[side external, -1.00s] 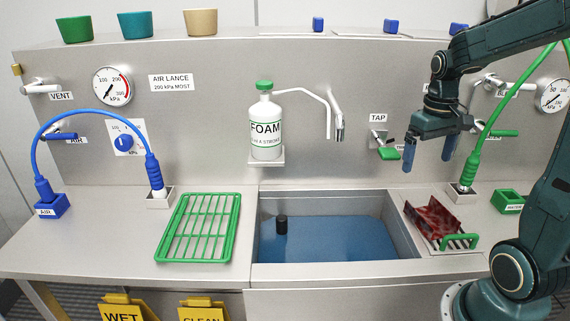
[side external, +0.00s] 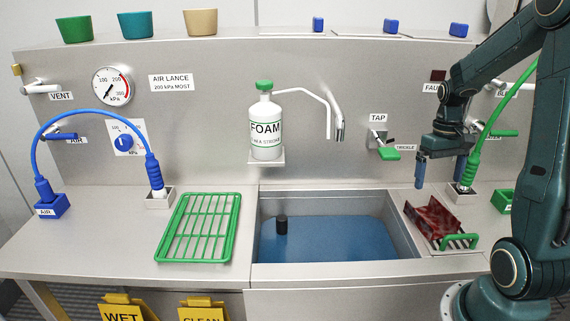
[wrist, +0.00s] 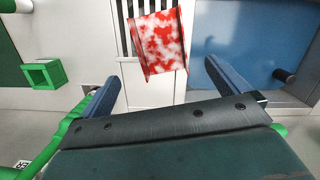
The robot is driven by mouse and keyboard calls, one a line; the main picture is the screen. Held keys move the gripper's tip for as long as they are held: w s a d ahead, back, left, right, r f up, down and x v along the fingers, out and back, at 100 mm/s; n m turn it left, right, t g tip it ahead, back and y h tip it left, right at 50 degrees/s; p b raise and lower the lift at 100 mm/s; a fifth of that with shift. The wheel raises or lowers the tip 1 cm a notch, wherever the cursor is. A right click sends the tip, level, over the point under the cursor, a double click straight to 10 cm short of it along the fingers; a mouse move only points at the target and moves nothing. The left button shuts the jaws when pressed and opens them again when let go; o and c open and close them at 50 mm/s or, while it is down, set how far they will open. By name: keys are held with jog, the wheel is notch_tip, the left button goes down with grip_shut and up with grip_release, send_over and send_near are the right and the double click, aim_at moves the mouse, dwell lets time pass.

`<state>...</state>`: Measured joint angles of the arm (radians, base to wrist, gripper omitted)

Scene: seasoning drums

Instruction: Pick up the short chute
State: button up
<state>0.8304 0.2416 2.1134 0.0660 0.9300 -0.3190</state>
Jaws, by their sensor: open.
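The short chute (side external: 432,220) is a small open channel, mottled red and dark in the side view. It lies tilted on a slatted rack (side external: 468,243) with a green handle, right of the sink. In the wrist view the chute (wrist: 160,42) is red and white, ahead of my fingers and roughly between their lines. My gripper (side external: 440,178) is open and empty, above and behind the chute in the side view, apart from it. Its two blue fingers also frame the wrist view (wrist: 163,84).
The sink (side external: 330,238) with blue water and a dark plug post is left of the chute. A green hose (side external: 475,145) rises close behind my gripper. The tap lever (side external: 385,153) juts from the back wall to its left. A green rack (side external: 197,228) lies left of the sink.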

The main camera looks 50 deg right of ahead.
send_over(430, 222)
jog(key=shift+w+d+f, duration=0.15)
jog(key=shift+f, duration=0.8)
jog(key=shift+w+d+f, duration=0.1)
jog(key=shift+w+f, duration=0.05)
jog(key=shift+f, duration=0.8)
jog(key=shift+w+d+f, duration=0.15)
jog(key=shift+f, duration=0.8)
jog(key=shift+f, duration=0.1)
jog(key=shift+s+a+f, duration=0.15)
jog(key=shift+f, duration=1.1)
jog(key=shift+s+a+f, duration=0.15)
jog(key=shift+f, duration=1.05)
jog(key=c, duration=1.1)
jog(key=shift+r, duration=0.2)
notch_tip(430, 222, up, 20)
jog(key=shift+f, duration=0.15)
